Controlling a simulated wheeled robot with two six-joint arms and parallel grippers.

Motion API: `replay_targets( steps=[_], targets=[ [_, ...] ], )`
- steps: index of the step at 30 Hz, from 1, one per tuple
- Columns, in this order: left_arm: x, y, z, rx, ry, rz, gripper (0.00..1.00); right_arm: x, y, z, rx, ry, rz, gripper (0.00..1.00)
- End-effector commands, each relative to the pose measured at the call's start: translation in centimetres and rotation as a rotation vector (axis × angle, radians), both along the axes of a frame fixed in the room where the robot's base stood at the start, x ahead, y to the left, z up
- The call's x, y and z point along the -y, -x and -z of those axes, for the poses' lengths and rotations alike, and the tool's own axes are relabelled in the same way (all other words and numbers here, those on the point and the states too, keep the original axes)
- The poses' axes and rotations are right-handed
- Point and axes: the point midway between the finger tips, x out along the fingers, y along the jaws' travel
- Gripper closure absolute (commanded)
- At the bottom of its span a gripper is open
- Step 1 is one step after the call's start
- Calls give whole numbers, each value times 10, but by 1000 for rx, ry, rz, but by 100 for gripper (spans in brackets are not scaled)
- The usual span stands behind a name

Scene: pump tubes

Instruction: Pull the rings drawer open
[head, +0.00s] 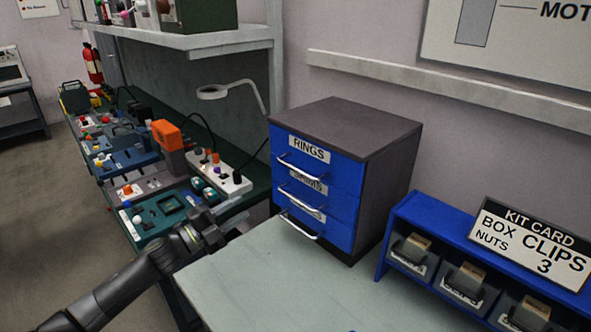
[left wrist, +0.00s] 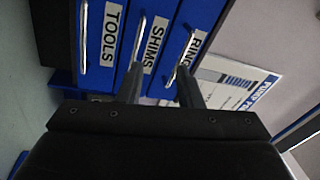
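The rings drawer (head: 316,161) is the top blue drawer of a grey cabinet, with a white "RINGS" label and a silver bar handle (head: 298,168). It looks shut, flush with the drawers below. In the left wrist view the rings drawer (left wrist: 213,22) appears turned sideways at the right, its handle (left wrist: 178,64) ending close to the right finger. My left gripper (head: 218,236) is low and left of the cabinet in the head view. In the left wrist view the left gripper (left wrist: 160,88) has its two fingers apart, with nothing held. My right gripper is not in view.
The shims drawer (left wrist: 150,30) and tools drawer (left wrist: 110,35) sit under the rings drawer, each with a bar handle. A blue bin rack (head: 405,215) with a kit card stands at right. A cluttered bench (head: 262,190) is at left. The pale tabletop (head: 290,285) in front is clear.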

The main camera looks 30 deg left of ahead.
Motion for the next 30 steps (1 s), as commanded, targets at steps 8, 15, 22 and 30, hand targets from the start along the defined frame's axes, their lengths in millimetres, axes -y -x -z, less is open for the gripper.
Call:
replay_targets(
  steps=[8,15,22,30],
  targets=[
    [-12,1,-43,147,-210,234,68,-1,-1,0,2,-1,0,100],
    [-10,-1,-52,174,-246,284,68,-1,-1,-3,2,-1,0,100],
    [13,-25,-62,177,-240,282,68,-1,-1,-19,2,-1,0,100],
    [49,-64,-72,175,-239,283,68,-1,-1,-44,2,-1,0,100]
  ],
)
